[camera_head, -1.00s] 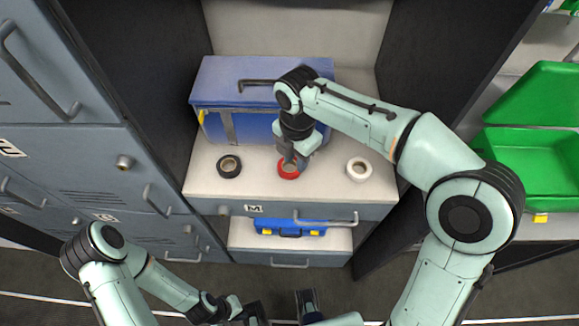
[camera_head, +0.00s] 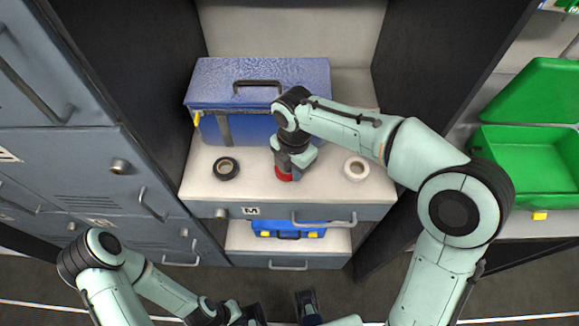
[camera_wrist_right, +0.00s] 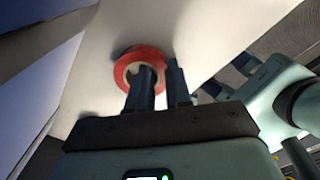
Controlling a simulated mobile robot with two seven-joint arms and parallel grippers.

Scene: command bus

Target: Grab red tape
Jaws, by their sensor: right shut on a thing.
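In the right wrist view the red tape (camera_wrist_right: 128,66) is a ring with a pale core. My right gripper (camera_wrist_right: 160,80) is shut on its near side, with one finger over the ring's opening and the other outside its rim. In the head view my right gripper (camera_head: 285,165) points down onto the tape. My left gripper (camera_head: 280,308) is low at the bottom edge, partly cut off, with its fingers apart and empty.
A black tape (camera_head: 226,168) lies left of the red one and a white tape (camera_head: 356,169) lies right. A blue toolbox (camera_head: 225,85) stands close behind. Dark cabinet walls flank the shelf. A smaller blue case (camera_head: 290,230) sits below. A green crate (camera_head: 530,150) stands at right.

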